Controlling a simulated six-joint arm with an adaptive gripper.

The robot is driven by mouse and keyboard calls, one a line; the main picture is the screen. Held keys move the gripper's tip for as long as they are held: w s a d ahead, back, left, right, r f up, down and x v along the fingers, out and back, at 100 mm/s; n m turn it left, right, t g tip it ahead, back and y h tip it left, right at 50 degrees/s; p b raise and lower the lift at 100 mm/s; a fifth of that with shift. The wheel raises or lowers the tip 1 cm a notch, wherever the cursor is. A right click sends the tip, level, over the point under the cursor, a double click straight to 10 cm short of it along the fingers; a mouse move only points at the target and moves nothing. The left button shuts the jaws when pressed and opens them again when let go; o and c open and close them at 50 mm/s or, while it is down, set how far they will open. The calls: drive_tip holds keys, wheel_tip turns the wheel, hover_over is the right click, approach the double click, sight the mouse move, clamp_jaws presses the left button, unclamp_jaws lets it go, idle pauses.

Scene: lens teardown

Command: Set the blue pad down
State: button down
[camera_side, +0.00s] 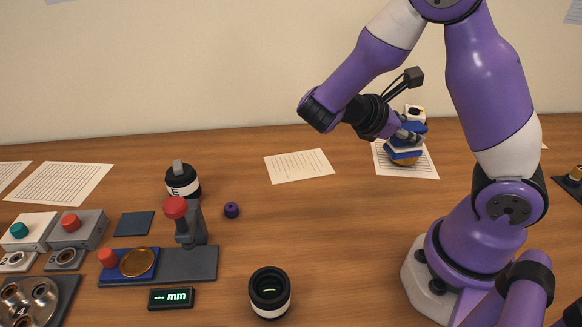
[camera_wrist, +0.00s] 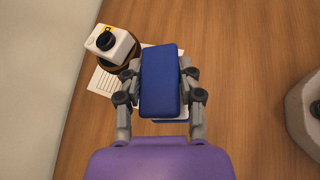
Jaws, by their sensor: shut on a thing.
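The blue pad (camera_wrist: 160,80) lies lengthwise between the two fingers of my gripper (camera_wrist: 160,88) in the wrist view, and the gripper is shut on it. In the side view my gripper (camera_side: 410,136) is at the back right, above a sheet of printed paper (camera_side: 424,169). Blue and white parts show around its fingers there, above a brownish round thing (camera_side: 405,161). A white and blue edge (camera_wrist: 170,121) shows just below the pad in the wrist view. I cannot tell whether the pad touches anything beneath it.
A white block with a black knob (camera_wrist: 110,42) stands close beside the gripper on a dark round thing. A second paper sheet (camera_side: 299,166) lies to the left. A black lens barrel (camera_side: 270,292), a small purple cap (camera_side: 231,210) and a red-knobbed press (camera_side: 188,222) stand farther left. Bare wood lies between.

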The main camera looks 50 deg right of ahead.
drive_tip(key=w+a+n+t+h, duration=0.1)
drive_tip(key=w+a+n+t, duration=0.3)
drive_tip(key=w, duration=0.4)
drive_tip(key=w+a+n+t, duration=0.4)
drive_tip(key=w, duration=0.3)
drive_tip(key=w+a+r+n+t+y, duration=0.15)
drive_tip(key=w+a+n+t, duration=0.3)
drive_tip(key=a, duration=0.45)
drive_tip(key=w+a+n+t+y, duration=0.35)
drive_tip(key=w+a, duration=0.25)
drive_tip(key=a, duration=0.3)
drive_tip(key=shift+n, duration=0.4)
drive_tip(key=w+d+f, duration=0.2)
drive_tip(key=d, duration=0.1)
drive_tip(key=w+d+f, duration=0.2)
drive_tip(key=d, duration=0.1)
drive_tip(key=w+d+f, duration=0.2)
drive_tip(key=d, duration=0.1)
drive_tip(key=shift+d+f, duration=0.1)
drive_tip(key=shift+d, duration=0.2)
drive_tip(key=shift+f, duration=2)
drive_tip(key=shift+c, duration=2.4)
unclamp_jaws()
drive_tip(key=shift+f, duration=0.1)
